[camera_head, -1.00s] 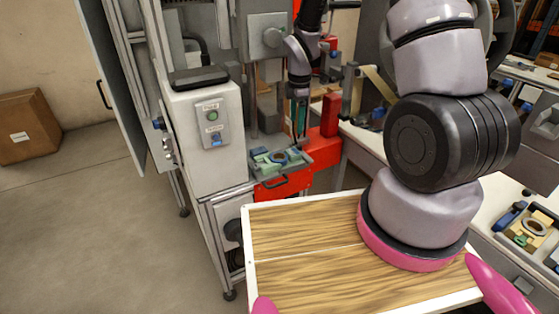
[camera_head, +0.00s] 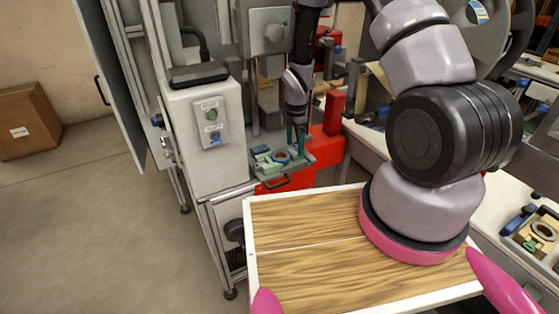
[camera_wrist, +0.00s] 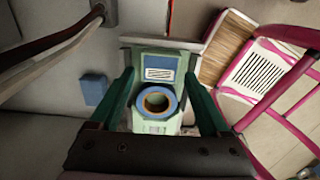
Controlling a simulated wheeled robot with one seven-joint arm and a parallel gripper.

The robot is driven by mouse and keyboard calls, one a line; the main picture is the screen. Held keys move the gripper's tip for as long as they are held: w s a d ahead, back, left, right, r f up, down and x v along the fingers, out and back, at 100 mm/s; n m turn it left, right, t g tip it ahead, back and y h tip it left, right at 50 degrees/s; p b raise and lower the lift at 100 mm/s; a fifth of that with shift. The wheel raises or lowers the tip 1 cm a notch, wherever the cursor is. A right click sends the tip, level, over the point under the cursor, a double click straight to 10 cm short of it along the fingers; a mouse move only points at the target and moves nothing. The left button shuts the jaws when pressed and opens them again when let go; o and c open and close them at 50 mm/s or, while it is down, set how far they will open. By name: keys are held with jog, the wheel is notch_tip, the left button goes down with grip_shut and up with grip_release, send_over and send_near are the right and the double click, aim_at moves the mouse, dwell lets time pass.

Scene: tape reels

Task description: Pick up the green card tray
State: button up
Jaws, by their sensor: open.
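The green card tray (camera_wrist: 158,61) is pale green, with a blue card bearing a white label and a blue-and-tan ring on it. It lies between my two dark green fingers in the wrist view. In the head view, green and blue pieces of it (camera_head: 281,156) show on a grey shelf at the machine's front. My gripper (camera_wrist: 158,78) is open, with one finger along each side of the tray. I cannot tell whether the fingers touch it. In the head view, my gripper (camera_head: 297,138) points down over the shelf; its tips are partly hard to make out.
The grey shelf (camera_head: 287,174) has a dark handle in front. A control box (camera_head: 210,120) stands to its left and a red post (camera_head: 334,112) to its right. A side bench with another fixture (camera_head: 538,233) is at the far right. Open floor lies left.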

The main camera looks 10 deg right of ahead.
jog(key=shift+f, duration=1.45)
grip_shut()
jog(key=shift+r, duration=0.2)
